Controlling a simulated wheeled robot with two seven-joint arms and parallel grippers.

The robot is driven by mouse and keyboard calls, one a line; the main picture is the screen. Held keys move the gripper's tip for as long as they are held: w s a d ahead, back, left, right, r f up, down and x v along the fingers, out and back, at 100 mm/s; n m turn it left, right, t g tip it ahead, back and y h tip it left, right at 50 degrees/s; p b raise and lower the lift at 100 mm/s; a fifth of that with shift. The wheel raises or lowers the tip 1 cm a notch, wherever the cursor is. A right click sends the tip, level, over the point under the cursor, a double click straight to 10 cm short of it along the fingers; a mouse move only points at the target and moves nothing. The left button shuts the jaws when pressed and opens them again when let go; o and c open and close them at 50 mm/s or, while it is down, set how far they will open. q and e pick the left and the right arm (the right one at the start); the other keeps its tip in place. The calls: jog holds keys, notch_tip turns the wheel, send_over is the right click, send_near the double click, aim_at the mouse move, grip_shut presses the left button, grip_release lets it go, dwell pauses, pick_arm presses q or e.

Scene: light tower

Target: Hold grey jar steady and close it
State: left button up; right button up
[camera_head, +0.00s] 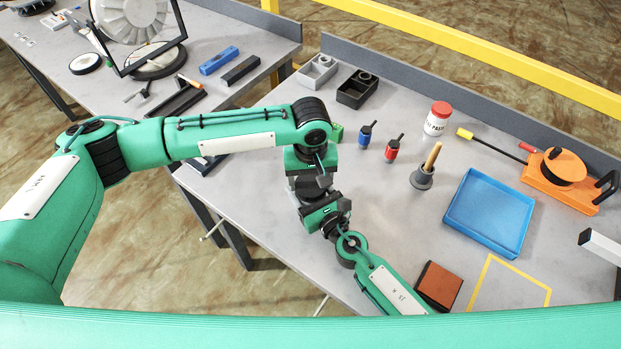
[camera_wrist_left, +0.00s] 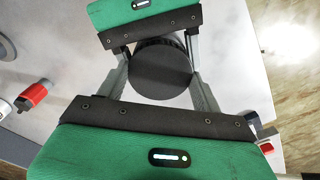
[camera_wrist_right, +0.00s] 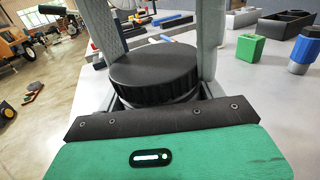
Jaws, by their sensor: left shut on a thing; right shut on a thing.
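The jar's round black lid (camera_wrist_right: 155,68) shows in the right wrist view, roughly level above a thin strip of the grey jar (camera_wrist_right: 188,97). I cannot tell how tightly it sits. In the left wrist view the lid (camera_wrist_left: 162,72) is seen from above and hides the jar. My left gripper (camera_wrist_left: 160,82) comes from above and is shut on the lid, a finger on each side. My right gripper (camera_wrist_right: 158,92) comes from the side and is shut on the jar below the lid. In the head view my arms mostly hide both.
On the table, a blue bottle (camera_head: 364,140), a red bottle (camera_head: 392,153) and a green block (camera_head: 337,133) stand nearby. A grey holder with a wooden handle (camera_head: 422,178), a blue tray (camera_head: 466,231) and a brown block (camera_head: 439,286) lie to the right. Bins (camera_head: 357,91) stand behind.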

pick_arm(q)
jog(key=shift+m, duration=0.8)
jog(key=o, duration=1.1)
jog(key=shift+r, duration=2.3)
jog(key=shift+c, duration=0.4)
